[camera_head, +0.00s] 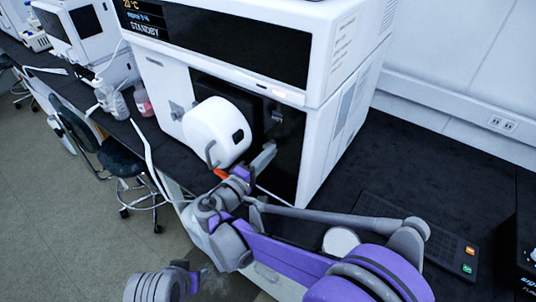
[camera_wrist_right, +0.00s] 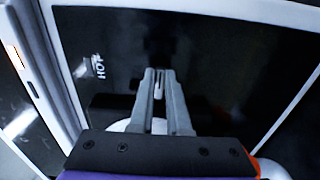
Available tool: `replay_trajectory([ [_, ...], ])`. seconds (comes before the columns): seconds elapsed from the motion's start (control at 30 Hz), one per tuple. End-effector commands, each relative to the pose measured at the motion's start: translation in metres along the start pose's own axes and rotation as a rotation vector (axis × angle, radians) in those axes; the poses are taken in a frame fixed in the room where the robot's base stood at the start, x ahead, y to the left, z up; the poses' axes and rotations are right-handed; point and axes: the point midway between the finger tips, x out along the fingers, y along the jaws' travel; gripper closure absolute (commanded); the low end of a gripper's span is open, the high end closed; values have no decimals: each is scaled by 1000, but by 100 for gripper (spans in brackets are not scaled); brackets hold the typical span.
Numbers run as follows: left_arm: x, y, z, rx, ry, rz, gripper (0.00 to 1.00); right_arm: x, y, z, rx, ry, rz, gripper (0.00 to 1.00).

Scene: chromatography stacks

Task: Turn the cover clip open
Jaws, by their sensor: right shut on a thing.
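The white instrument (camera_head: 325,110) has a dark recessed front panel, which also fills the wrist view (camera_wrist_right: 225,75). A white rounded cover (camera_head: 212,128) stands out from its front. My right gripper (camera_head: 268,152) is at the dark panel, just right of the cover. In the wrist view its two grey fingers (camera_wrist_right: 160,88) are close together on a thin light piece, which seems to be the cover clip (camera_wrist_right: 159,84). The fingers hide most of it, and I cannot tell its turn angle.
The dark bench (camera_head: 440,165) runs to the right, with a flat dark pad (camera_head: 400,215) on it. Bottles (camera_head: 115,103) stand to the left of the instrument. A lab stool (camera_head: 118,160) stands on the floor at left. The bench right of the instrument is mostly clear.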

Motion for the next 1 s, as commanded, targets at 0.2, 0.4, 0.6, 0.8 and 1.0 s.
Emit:
replay_trajectory([
  [0.2,0,0,0,0,0,0,50,1,1,0,2,-1,3,100],
  [0.4,0,0,0,0,0,0,50,1,1,0,1,0,2,69],
  [0.6,0,0,0,0,0,0,50,0,0,0,1,0,1,55],
  [0.8,0,0,0,0,0,0,50,0,0,0,0,0,0,55],
  [1.0,0,0,0,0,0,0,50,1,0,0,0,0,0,55],
])
